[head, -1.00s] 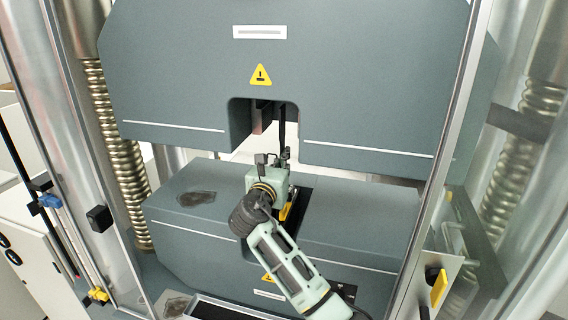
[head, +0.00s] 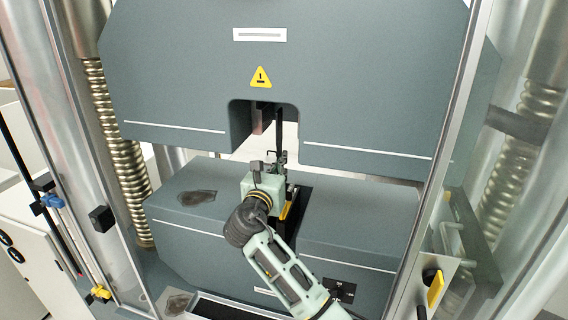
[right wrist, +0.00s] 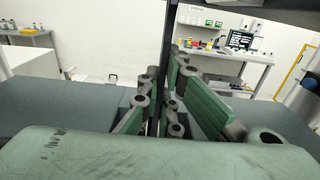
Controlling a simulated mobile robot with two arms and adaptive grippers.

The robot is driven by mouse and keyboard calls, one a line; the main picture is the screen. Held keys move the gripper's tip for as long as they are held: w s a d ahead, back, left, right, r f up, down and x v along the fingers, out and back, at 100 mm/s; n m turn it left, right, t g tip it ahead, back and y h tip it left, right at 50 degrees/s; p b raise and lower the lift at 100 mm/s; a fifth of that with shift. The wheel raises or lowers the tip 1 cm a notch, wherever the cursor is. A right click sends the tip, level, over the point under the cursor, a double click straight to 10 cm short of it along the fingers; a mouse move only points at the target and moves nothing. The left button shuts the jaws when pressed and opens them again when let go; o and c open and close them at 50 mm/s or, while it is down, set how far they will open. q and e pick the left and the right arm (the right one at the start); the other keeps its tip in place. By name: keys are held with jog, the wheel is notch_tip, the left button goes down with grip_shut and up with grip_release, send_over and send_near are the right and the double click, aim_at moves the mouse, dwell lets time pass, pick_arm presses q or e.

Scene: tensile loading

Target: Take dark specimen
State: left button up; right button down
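The dark specimen (head: 279,130) is a thin, upright dark bar in the recess between the upper and lower blocks of the testing machine. My right gripper (head: 270,164) is around its lower part, above the lower block. The right wrist view shows the dark bar (right wrist: 166,45) standing upright between the green fingers (right wrist: 162,85), which look closed in on it. The exact contact is partly hidden by the finger links. The bar's lower end is hidden. My left gripper is out of view.
The grey upper block (head: 350,70) hangs close above, with a notch around the bar. The lower block (head: 340,220) has a dark slot and yellow parts. Metal frame posts (head: 440,150) flank the space. Two dark patches lie left, on the block (head: 197,197) and base (head: 174,303).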

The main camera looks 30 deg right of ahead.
jog(key=shift+p+v, duration=0.3)
jog(key=shift+v, duration=0.6)
jog(key=shift+a+r, duration=0.1)
jog(key=v, duration=2)
dwell(0.8)
jog(key=shift+s, duration=0.15)
